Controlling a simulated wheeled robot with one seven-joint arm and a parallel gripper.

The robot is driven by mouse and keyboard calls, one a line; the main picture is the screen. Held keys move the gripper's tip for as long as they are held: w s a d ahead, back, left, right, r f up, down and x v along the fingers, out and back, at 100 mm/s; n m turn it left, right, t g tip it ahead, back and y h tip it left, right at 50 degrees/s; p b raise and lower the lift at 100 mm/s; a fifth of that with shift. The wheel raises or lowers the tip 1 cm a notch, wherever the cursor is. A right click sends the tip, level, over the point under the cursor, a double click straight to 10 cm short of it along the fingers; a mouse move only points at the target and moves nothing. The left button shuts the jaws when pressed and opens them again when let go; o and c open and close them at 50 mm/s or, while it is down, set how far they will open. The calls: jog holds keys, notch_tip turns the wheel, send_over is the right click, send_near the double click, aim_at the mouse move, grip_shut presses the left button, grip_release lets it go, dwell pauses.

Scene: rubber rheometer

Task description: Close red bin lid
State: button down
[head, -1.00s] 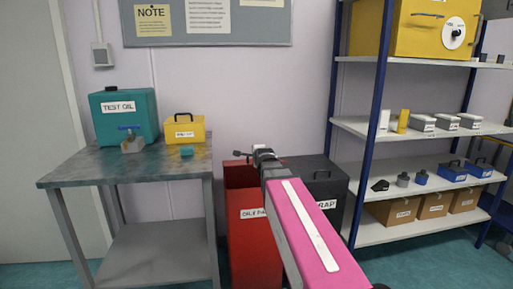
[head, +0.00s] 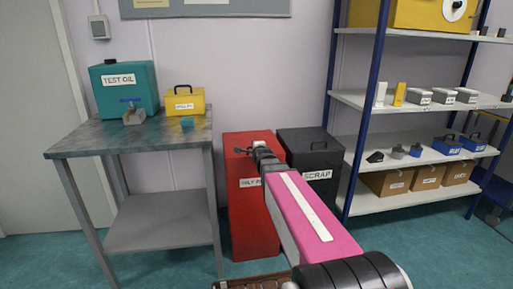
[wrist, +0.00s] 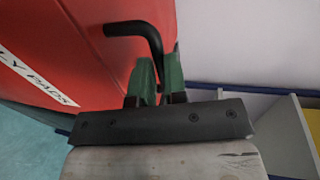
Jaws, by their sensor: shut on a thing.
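The red bin (head: 254,215), labelled as an oily pads bin, stands on the floor beside the grey table. Its red lid (head: 238,140) lies over the top, and no opening shows; whether it is fully seated I cannot tell. In the wrist view the black bent lid handle (wrist: 146,34) reaches from the red surface to the green fingers of my gripper (wrist: 158,78). My gripper is shut on the handle. In the head view the gripper (head: 243,151) is small and dark at the lid, and my pink arm hides part of the bin's right side.
A black scrap bin (head: 318,170) stands close to the right of the red bin. A grey table (head: 135,138) with a teal test oil container (head: 122,90) and a yellow box (head: 187,103) is at left. A blue-framed shelf (head: 375,205) is at right.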

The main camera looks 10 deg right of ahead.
jog(key=shift+s+f, duration=0.15)
jog(key=shift+f, duration=0.5)
jog(key=c, duration=1.2)
grip_release()
jog(key=shift+o, duration=0.2)
jog(key=shift+s, duration=0.1)
